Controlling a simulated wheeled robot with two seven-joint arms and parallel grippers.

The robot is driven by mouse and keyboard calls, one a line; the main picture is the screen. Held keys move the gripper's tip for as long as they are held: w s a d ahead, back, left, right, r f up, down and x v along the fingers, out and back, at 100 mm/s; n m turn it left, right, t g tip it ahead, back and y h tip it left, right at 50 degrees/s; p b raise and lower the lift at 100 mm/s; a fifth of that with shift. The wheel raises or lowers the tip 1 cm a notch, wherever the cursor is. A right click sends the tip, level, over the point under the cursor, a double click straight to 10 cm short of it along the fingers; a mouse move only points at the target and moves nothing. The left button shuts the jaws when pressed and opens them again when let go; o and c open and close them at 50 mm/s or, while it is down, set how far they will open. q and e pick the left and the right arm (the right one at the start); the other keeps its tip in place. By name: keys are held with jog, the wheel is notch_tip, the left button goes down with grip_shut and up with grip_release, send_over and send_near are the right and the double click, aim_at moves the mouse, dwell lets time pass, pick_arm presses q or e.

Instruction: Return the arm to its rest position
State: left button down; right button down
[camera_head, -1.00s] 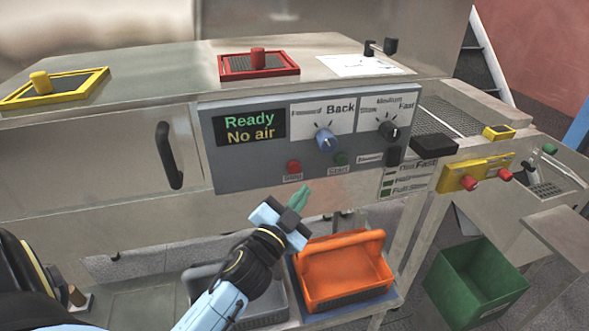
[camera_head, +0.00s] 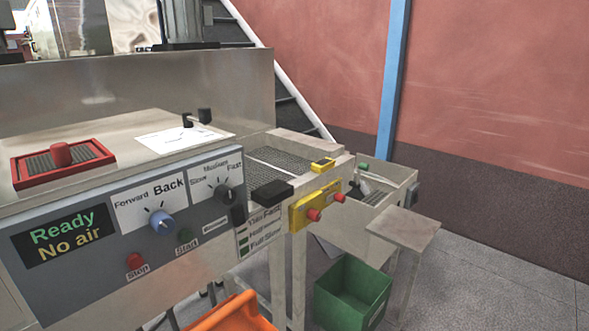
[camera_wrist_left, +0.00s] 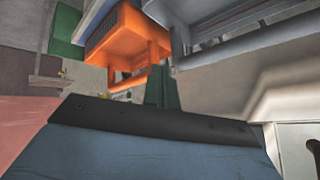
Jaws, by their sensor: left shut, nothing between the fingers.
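My left gripper (camera_wrist_left: 162,88) shows in the left wrist view, its green fingers together with nothing between them. It points toward the orange basket (camera_wrist_left: 122,35), which lies beyond the fingertips and apart from them. Neither gripper is in the head view. The control panel (camera_head: 70,278) of the powder filler shows at the left of the head view, with a screen (camera_head: 62,236) reading "Ready" and "No air".
The orange basket's top edge (camera_head: 232,312) shows low in the head view. A green bin (camera_head: 352,290) stands on the floor beside the machine's legs. A yellow block with red knobs (camera_head: 314,205) juts from the side. Open floor (camera_head: 490,280) lies at the right.

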pick_arm(q)
jog(key=s+d+f+g+h, duration=0.2)
jog(key=s+d+g, duration=0.25)
jog(key=s, duration=0.55)
notch_tip(320, 180, down, 31)
jog(key=s+m+g+b, duration=0.1)
jog(key=s+g+b, duration=0.1)
jog(key=b, duration=0.4)
jog(key=s+a+f+b, duration=0.3)
jog(key=s+f+b, duration=0.1)
jog(key=s+f, duration=1.1)
notch_tip(320, 180, down, 4)
jog(key=shift+s+g, duration=0.35)
